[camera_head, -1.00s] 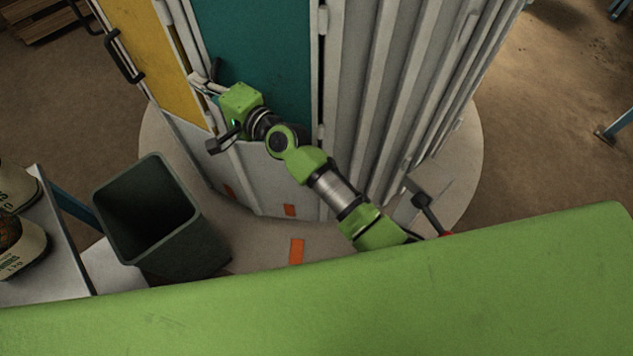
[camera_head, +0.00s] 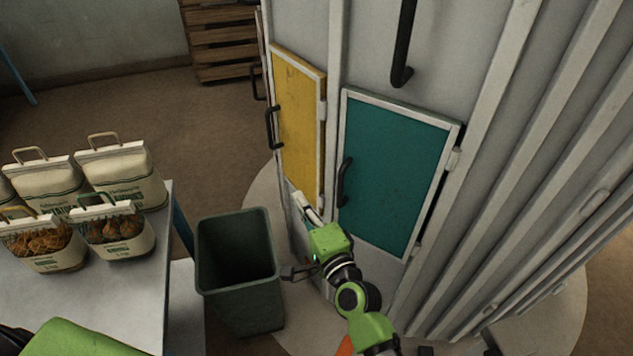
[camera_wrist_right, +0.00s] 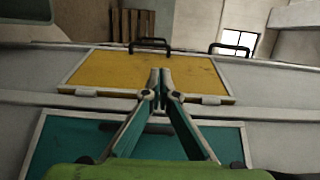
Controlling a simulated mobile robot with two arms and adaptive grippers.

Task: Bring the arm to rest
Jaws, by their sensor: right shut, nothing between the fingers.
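My right arm comes up from the bottom of the head view, its green wrist in front of the cabinet's lower part. My right gripper (camera_head: 306,207) is near the lower edge of the yellow door (camera_head: 298,125), left of the teal door (camera_head: 392,170). In the right wrist view the gripper (camera_wrist_right: 160,72) has its fingertips together with nothing between them, against the yellow door (camera_wrist_right: 205,75) in the background. I cannot tell whether it touches the cabinet. Both doors look closed. My left gripper is not in view; only a green part of mine shows at the bottom left.
A dark green bin (camera_head: 238,290) stands on the floor left of my right arm. A grey table (camera_head: 90,295) at the left holds several sacks (camera_head: 120,175) with handles. Ribbed cabinet wall (camera_head: 540,150) fills the right.

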